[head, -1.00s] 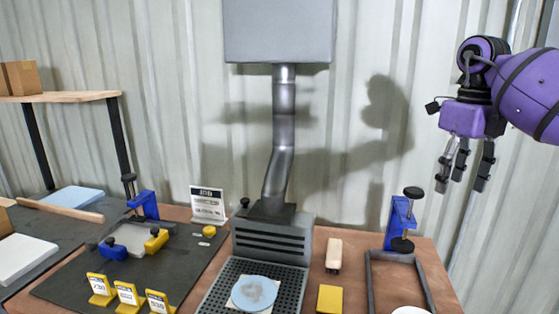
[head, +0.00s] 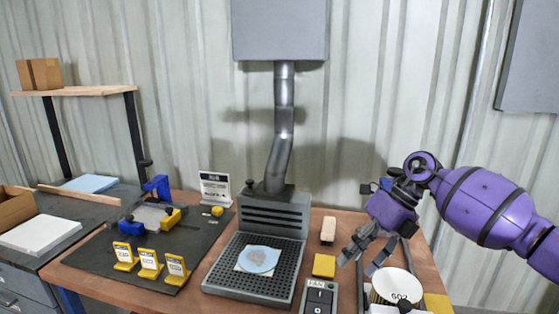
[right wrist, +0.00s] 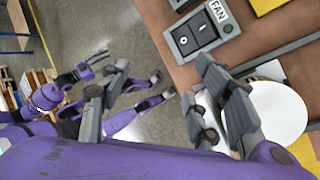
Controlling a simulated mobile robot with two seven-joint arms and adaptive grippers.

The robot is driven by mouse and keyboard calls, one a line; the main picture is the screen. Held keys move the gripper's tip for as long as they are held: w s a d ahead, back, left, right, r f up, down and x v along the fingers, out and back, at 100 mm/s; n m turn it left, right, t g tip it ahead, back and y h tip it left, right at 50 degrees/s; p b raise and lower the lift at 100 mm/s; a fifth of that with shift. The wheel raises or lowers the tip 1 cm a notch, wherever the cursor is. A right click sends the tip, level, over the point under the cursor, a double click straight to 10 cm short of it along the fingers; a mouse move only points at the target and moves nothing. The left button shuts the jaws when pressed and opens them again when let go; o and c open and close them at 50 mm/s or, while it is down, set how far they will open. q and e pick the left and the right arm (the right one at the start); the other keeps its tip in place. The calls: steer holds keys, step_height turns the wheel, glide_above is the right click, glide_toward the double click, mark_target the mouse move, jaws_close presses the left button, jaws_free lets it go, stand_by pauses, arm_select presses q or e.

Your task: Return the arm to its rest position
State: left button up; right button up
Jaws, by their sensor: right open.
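My right arm comes in from the right in the head view, and its gripper (head: 358,262) hangs over the right part of the workbench (head: 425,268). Its fingers are spread and point down, with nothing between them. In the right wrist view the same gripper (right wrist: 162,65) shows its fingers wide apart, with floor and bench edge beyond. The left gripper is not in the head view. A purple arm with a small dark gripper (right wrist: 92,66), apparently my left one, shows in the right wrist view; its jaw state is unclear.
Below and beside my right gripper are a fan switch box (head: 319,297), a yellow block (head: 324,265) and a white round cartridge (head: 398,286). A perforated tray (head: 222,280) holds a blue disc (head: 258,260). Several yellow tags stand on a dark mat (head: 85,262). The space above the bench is open.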

steer(key=s+a+f+m+t+y, duration=0.4)
steer(key=s+a+f+m+y, duration=0.15)
steer(key=a+m, duration=0.2)
steer(key=s+a+f+m+t+y, duration=0.4)
steer(key=a+f+m+y, duration=0.15)
steer(key=a, duration=0.35)
steer(key=s+d+f+m+t+h, duration=0.45)
steer(key=d+f+m+h, duration=0.3)
steer(key=m, duration=0.35)
steer(key=s+d+f+m+t+h, duration=0.3)
steer(key=s+d+f+m+h, duration=0.3)
steer(key=f+m, duration=0.35)
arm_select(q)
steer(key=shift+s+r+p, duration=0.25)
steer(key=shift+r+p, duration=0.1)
arm_select(e)
steer(key=s+d+f+m+g+h, duration=0.1)
steer(key=s+f+m, duration=0.3)
steer(key=s, duration=0.5)
steer(key=s+d+f+m+g+h, duration=0.2)
steer(key=s+d+f+m+g, duration=0.2)
steer(key=s, duration=0.5)
step_height(320, 180, down, 2)
steer(key=shift+s+f+g, duration=0.25)
steer(key=shift+s+g, duration=0.1)
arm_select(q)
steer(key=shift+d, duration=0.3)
arm_select(e)
steer(key=shift+h, duration=0.25)
